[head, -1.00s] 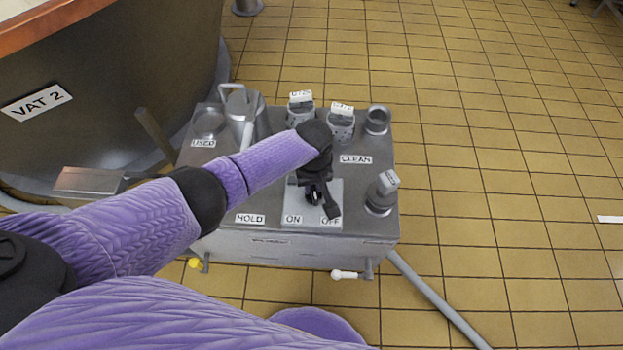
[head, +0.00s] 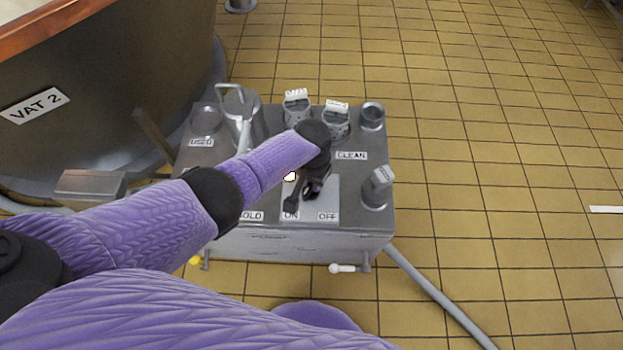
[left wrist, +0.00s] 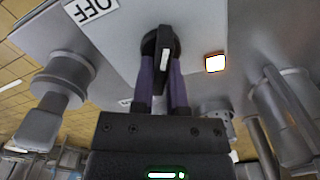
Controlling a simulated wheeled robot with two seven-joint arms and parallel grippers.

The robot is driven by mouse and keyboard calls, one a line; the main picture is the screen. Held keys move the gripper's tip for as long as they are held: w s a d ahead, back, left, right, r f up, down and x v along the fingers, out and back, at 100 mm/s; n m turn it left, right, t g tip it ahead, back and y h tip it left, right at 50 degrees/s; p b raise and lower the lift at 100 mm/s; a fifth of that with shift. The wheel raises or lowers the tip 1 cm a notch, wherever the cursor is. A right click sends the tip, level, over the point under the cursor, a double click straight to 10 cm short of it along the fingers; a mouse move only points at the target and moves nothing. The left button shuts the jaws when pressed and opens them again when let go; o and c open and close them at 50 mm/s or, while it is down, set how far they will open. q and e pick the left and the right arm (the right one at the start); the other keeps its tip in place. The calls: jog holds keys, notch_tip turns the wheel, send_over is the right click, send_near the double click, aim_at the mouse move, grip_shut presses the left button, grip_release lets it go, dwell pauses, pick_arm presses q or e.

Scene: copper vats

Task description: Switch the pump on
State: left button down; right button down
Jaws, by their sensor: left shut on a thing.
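The pump's switch panel is a pale plate (head: 330,194) on a grey metal stand, with an ON label (head: 291,215) and an OFF label (head: 327,217). The OFF label also shows in the left wrist view (left wrist: 90,8). A black rotary switch (left wrist: 163,45) with a white stripe sits on the plate. My left gripper (left wrist: 162,72) is shut on it, one finger on each side. In the head view, my left gripper (head: 312,184) hides part of the switch, and a dark lever points at ON. A small lamp (head: 290,177) glows beside it, also bright in the left wrist view (left wrist: 215,63). My right gripper is not in view.
The stand top (head: 365,222) also carries capped jars (head: 296,106), a jug (head: 238,108), a bottle (head: 377,188) and an open cup (head: 371,116). VAT 2 (head: 100,110) stands at left. A hose (head: 440,298) runs over the floor.

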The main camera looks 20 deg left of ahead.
pick_arm(q)
jog(key=shift+m, duration=0.3)
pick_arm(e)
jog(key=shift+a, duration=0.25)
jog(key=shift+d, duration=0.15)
pick_arm(q)
jog(key=c, duration=0.6)
grip_release()
jog(key=shift+c, duration=0.2)
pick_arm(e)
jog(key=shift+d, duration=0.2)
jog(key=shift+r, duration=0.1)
pick_arm(q)
notch_tip(320, 180, up, 9)
jog(key=p, duration=0.7)
jog(key=shift+r, duration=0.55)
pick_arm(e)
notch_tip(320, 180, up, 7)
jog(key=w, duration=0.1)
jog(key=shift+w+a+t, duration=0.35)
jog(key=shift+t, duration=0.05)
pick_arm(q)
jog(key=shift+f, duration=0.1)
